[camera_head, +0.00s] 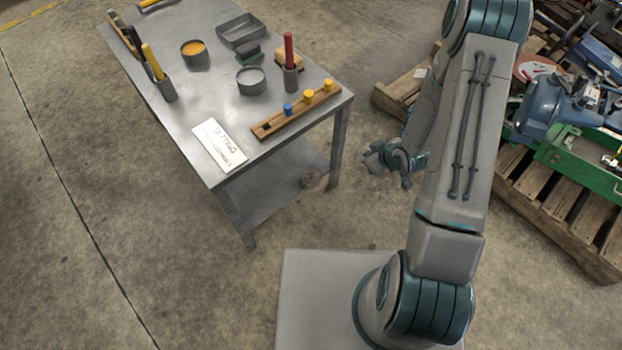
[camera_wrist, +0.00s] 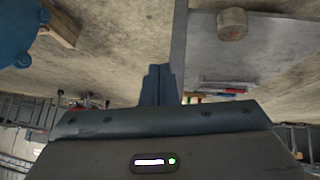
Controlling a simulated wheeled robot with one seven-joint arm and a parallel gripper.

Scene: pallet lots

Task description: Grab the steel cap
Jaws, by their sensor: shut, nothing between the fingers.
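A small round cap-like piece (camera_head: 311,180) sits at the near right edge of the table's lower shelf (camera_head: 275,195). A short, pale round piece (camera_wrist: 232,23) shows at the top of the wrist view on a grey surface and looks like the same thing. Its colour looks tan, so I cannot tell for sure that it is the steel cap. My gripper (camera_head: 385,158) is in the air right of the table, apart from this piece. In the wrist view its fingers (camera_wrist: 160,72) are together, with nothing between them.
The metal table (camera_head: 205,105) bears an orange-filled tin (camera_head: 194,52), a grey tin (camera_head: 251,80), a tray (camera_head: 241,30), a wooden rack (camera_head: 268,128) with coloured pegs and a white card (camera_head: 219,145). A loaded pallet (camera_head: 545,190) stands right. Floor between is clear.

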